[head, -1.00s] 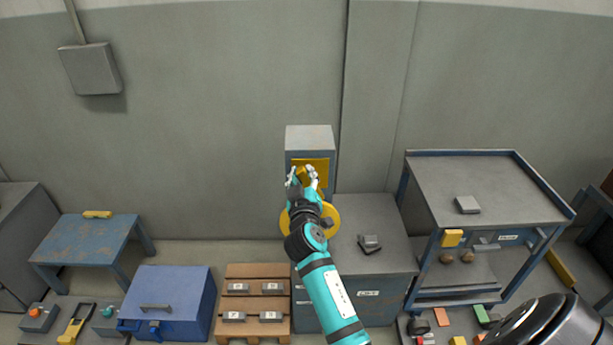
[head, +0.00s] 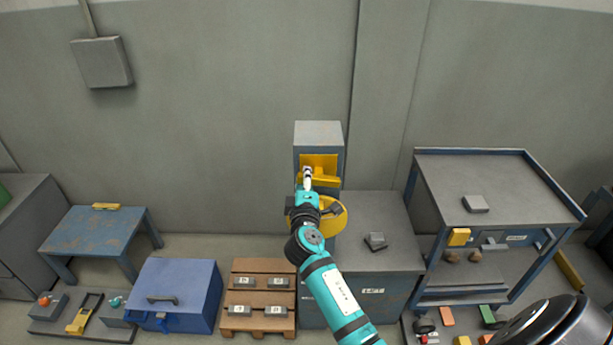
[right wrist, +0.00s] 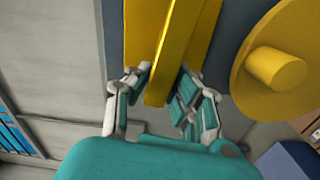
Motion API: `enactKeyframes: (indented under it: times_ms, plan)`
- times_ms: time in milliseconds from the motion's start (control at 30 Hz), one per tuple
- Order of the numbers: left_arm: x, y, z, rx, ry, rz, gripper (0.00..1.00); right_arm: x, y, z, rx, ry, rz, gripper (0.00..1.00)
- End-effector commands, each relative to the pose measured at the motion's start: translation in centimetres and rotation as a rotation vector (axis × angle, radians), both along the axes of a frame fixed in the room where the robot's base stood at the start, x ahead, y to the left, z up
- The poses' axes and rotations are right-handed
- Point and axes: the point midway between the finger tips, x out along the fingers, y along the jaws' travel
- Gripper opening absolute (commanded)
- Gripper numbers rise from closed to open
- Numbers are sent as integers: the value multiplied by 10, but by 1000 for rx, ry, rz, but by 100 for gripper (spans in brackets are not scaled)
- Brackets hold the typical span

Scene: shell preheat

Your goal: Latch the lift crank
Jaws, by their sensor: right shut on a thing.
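A yellow bar (head: 326,181) sits in front of a yellow plate (head: 320,161) on a grey-blue housing (head: 318,133) against the wall. It lies about level in the head view. My right gripper (head: 307,177) is at the bar's left part, shut on it. In the right wrist view the bar (right wrist: 176,45) runs between the two fingers of the gripper (right wrist: 163,92). A yellow disc (head: 338,218) is below the plate, partly hidden by my arm. Its round peg (right wrist: 276,68) shows in the right wrist view. My left gripper is not in view.
A grey-topped cabinet (head: 385,254) carries a small dark block (head: 375,241). A blue-framed cart (head: 470,188) stands right. A blue toolbox (head: 190,282), wooden pallet (head: 257,310) and small blue table (head: 92,236) stand left. Wall above the housing is clear.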

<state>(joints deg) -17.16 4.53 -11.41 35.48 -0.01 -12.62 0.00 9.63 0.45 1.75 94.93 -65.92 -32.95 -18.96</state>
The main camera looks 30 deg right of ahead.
Motion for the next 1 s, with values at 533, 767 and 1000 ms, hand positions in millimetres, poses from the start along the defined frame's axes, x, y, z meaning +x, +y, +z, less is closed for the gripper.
enactKeyframes:
  times_ms: [533, 767, 1000]
  plan:
    - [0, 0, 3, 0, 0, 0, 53, 1, 0, 0, -152, 79, 2, 0]
    - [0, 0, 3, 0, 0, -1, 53, 1, 0, 0, -155, 81, 1, 0]
    - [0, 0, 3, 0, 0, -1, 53, 1, 0, 0, -154, 82, 1, 33]
